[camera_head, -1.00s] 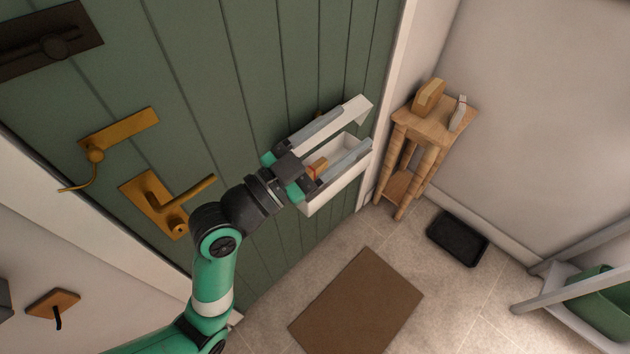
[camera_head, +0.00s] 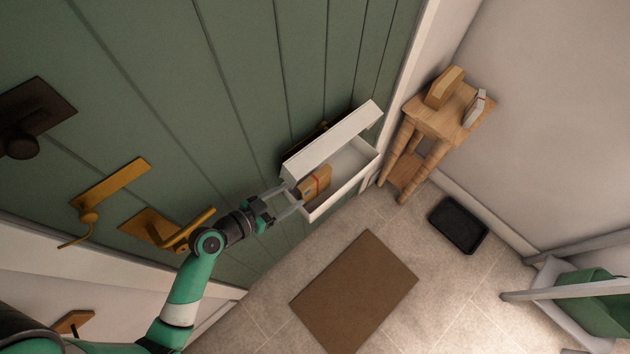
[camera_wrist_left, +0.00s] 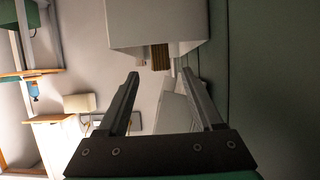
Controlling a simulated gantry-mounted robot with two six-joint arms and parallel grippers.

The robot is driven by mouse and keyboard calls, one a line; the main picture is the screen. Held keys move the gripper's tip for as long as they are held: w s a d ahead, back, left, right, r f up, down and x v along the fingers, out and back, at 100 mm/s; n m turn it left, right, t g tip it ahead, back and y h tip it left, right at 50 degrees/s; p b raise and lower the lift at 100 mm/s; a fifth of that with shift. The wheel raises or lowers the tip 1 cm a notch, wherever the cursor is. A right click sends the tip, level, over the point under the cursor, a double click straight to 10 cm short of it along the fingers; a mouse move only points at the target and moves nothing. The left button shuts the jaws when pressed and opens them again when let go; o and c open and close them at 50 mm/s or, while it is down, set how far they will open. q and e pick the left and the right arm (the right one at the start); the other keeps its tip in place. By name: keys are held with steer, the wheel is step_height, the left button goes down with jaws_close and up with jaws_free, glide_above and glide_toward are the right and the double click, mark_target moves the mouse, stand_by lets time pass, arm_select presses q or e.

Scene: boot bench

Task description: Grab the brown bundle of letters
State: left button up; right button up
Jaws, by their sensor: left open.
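The brown bundle of letters (camera_head: 316,182), with a red band, stands in the left end of the white letter box (camera_head: 352,187) on the green door. The box lid (camera_head: 335,137) is raised. My left gripper (camera_head: 292,201) is open and empty, just left of the box and beside the bundle. In the left wrist view, the open fingers (camera_wrist_left: 160,73) point toward the white box (camera_wrist_left: 155,22). A brown striped edge (camera_wrist_left: 160,57), likely the bundle, shows below the box there, between the finger lines. Contact cannot be told. My right gripper is not in view.
Gold door handles (camera_head: 160,228) sit left of my left wrist. A wooden stand (camera_head: 437,118) with a brown block (camera_head: 445,87) and a small white item (camera_head: 475,108) is right of the box. The floor holds a brown mat (camera_head: 355,290) and a black tray (camera_head: 459,224).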

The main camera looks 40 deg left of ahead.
mark_target(299, 191)
arm_select(q)
steer(key=x, duration=0.7)
steer(key=shift+w+a+f, duration=0.1)
steer(key=shift+w, duration=0.05)
jaws_close()
